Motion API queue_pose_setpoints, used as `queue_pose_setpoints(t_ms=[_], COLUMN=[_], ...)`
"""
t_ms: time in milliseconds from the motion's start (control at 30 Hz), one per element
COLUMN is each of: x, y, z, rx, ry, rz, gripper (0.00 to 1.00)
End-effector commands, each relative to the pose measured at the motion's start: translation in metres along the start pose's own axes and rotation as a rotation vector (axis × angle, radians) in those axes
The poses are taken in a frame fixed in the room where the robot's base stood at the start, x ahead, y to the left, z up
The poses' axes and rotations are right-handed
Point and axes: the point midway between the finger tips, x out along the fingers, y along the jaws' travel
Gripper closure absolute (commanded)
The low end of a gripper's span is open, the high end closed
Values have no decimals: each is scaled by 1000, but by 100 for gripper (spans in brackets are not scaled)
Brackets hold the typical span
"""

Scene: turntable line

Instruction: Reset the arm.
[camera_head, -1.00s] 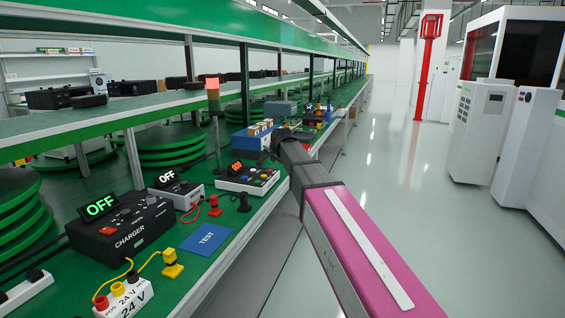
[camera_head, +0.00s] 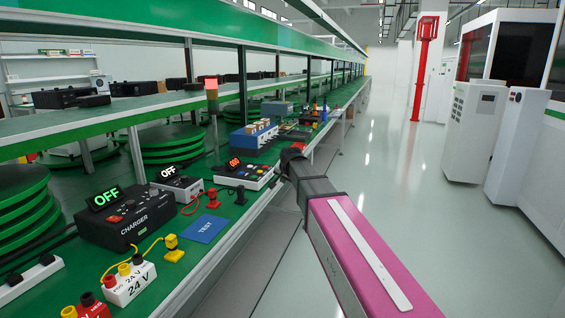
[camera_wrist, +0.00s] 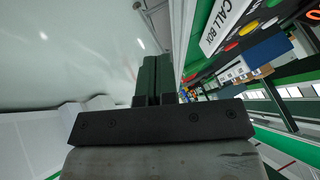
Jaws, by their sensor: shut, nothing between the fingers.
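My arm with its pink link (camera_head: 365,255) reaches forward along the right edge of the green bench (camera_head: 190,270). My gripper (camera_wrist: 158,62) shows in the wrist view with its two dark fingers together and nothing between them. In the wrist view it hangs over the pale floor beside the bench edge, near the call box (camera_wrist: 228,28). In the head view the fingers themselves are hidden behind the arm's far end. The call box (camera_head: 245,176) sits on the bench just left of that end.
The aisle floor (camera_head: 400,190) on the right is clear.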

Motion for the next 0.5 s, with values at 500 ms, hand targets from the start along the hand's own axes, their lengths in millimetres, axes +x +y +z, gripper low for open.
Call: queue_pose_setpoints(t_ms=[500], x=[24], y=[210], z=[144], rx=[-235], ry=[-293], rz=[219], gripper=[100])
